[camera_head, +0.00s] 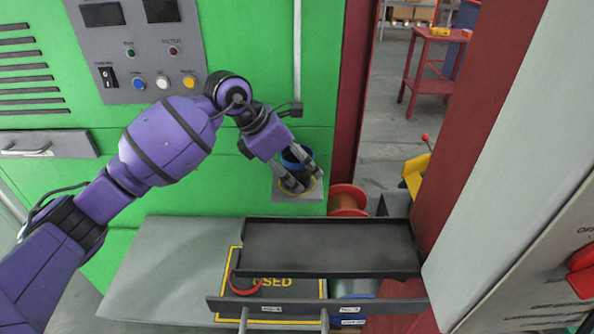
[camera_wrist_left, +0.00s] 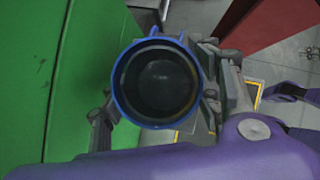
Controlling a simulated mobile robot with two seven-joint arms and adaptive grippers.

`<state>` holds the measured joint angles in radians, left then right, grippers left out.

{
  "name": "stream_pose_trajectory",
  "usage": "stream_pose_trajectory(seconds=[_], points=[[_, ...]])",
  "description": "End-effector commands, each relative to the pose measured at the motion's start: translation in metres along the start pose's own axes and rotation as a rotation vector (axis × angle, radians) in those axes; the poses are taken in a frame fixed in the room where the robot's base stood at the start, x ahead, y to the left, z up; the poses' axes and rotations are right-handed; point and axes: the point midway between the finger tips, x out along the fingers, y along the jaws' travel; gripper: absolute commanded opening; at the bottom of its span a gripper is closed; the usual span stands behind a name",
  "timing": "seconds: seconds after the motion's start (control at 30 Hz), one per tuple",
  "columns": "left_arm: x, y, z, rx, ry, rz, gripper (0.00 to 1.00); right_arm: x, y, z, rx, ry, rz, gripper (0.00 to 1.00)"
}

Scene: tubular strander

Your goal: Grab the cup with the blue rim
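The cup with the blue rim (camera_head: 297,153) is upright beside the green machine panel in the head view. In the left wrist view I look straight down into its dark, empty inside (camera_wrist_left: 158,82). My left gripper (camera_head: 304,181) is around the cup, with one finger on each side. In the left wrist view the left gripper (camera_wrist_left: 157,100) has its fingers spread apart. Firm contact with the cup is not visible. The cup's lower part is hidden by the fingers.
A dark red post (camera_head: 360,90) stands close on the right.

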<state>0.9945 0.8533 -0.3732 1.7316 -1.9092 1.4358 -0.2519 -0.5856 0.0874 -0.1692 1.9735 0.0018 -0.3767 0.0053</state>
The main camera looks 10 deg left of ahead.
Motion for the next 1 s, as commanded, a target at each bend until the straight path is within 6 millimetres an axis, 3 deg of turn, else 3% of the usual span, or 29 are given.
stream_pose_trajectory(seconds=[0.03,0.3,0.57,0.77,0.87,1.0], points=[[0.0,0.0,0.0,0.0,0.0,0.0,0.48,0.0,0.0,0.0,-0.001,0.0,0.0,0.0],[-0.001,0.0,0.001,0.001,-0.002,0.001,0.15,0.0,0.001,0.0,-0.001,0.002,0.0,0.0],[-0.002,0.0,0.002,0.001,-0.002,0.001,0.15,0.0,0.0,-0.001,0.004,0.003,0.001,0.0],[-0.015,0.001,0.011,0.002,-0.004,0.002,0.15,0.001,-0.002,0.0,0.011,0.002,0.002,0.0],[-0.029,0.001,0.019,0.004,-0.004,0.004,0.15,0.001,-0.002,0.001,0.011,0.0,0.003,0.0],[-0.062,-0.01,0.014,0.004,-0.001,0.006,0.15,0.002,-0.001,0.003,0.01,-0.002,0.004,0.0]])
